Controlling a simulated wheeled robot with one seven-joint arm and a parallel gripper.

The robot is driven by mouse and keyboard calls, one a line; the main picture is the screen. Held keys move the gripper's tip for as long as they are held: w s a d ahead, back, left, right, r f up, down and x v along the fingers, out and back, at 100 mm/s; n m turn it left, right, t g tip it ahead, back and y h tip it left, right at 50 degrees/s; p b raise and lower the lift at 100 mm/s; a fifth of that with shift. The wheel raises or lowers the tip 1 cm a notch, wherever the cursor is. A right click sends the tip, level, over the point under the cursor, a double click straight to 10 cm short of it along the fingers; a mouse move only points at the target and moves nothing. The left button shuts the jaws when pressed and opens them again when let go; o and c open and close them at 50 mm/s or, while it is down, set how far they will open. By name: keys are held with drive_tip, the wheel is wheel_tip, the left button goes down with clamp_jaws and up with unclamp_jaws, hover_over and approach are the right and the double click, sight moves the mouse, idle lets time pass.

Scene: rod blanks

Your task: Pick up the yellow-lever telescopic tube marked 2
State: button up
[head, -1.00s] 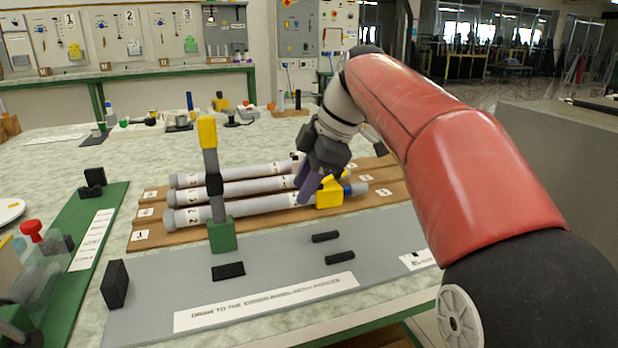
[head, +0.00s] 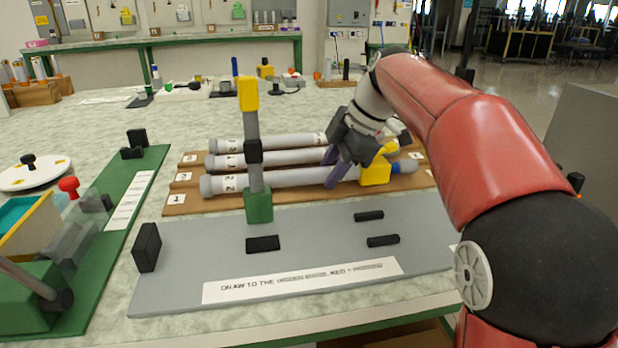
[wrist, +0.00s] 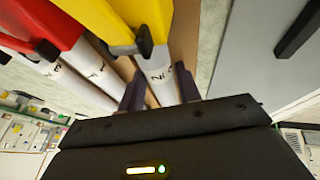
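The yellow-lever tube is the front one of three pale tubes, lying on a brown wooden rack (head: 190,207). Its pale barrel (head: 290,178) bears a 2 near its left end, its yellow lever block (head: 375,172) is near the right, and a blue part (head: 405,166) lies beyond. In the wrist view the yellow lever (wrist: 130,22) is at top centre, with a sideways mark on the barrel below. My gripper (head: 332,170) is lowered over this tube just left of the lever, one purple finger on each side. The fingers (wrist: 160,88) are very close to the barrel; contact is unclear.
Two parallel tubes lie right behind, one with a red lever (wrist: 45,22). A grey board (head: 320,235) in front carries black blocks and a label. An upright post with a yellow top (head: 248,95) stands before the tubes' left part. A green base (head: 125,205) is at left.

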drive_tip(key=c, duration=0.4)
drive_tip(key=shift+r, duration=0.1)
